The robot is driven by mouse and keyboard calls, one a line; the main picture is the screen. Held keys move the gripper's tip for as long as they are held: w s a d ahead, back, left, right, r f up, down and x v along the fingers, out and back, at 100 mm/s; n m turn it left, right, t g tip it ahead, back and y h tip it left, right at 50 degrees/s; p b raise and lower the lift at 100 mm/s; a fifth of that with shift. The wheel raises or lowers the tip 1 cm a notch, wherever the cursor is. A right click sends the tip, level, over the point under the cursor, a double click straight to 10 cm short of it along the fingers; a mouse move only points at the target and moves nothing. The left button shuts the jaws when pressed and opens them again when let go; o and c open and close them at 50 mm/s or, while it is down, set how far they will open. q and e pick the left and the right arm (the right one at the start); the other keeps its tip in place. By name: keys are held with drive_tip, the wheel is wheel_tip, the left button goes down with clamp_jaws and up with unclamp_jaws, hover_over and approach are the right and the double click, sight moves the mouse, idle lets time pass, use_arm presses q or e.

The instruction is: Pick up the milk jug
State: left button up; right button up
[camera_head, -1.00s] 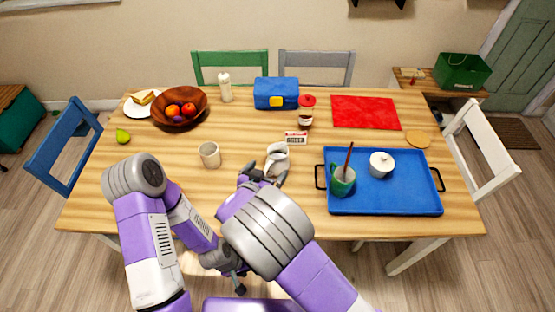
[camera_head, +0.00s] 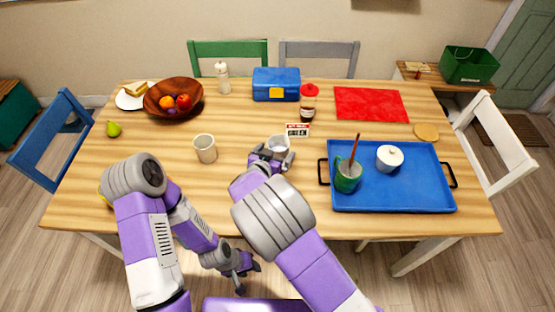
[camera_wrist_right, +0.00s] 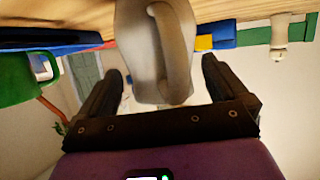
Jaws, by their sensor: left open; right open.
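The milk jug (camera_head: 279,143) is a pale grey jug standing on the wooden table near the centre. In the right wrist view the jug (camera_wrist_right: 138,50), with its handle facing the camera, fills the space between the fingers. My right gripper (camera_head: 272,158) is open at the jug's near side, with one finger on either side of it; in the wrist view the gripper (camera_wrist_right: 163,68) shows gaps beside the jug. The jug's lower part is partly hidden by the gripper in the head view. My left gripper (camera_head: 241,272) is open and empty, low in front of the table.
A blue tray (camera_head: 400,200) with a green mug (camera_head: 347,178) and white lidded pot (camera_head: 389,158) lies right of the jug. A beige cup (camera_head: 205,149) stands to its left. A small label card (camera_head: 298,130) and a red-capped jar (camera_head: 309,103) are behind it.

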drive_tip(key=c, duration=1.4)
drive_tip(key=shift+r, duration=0.1)
drive_tip(key=shift+c, duration=1)
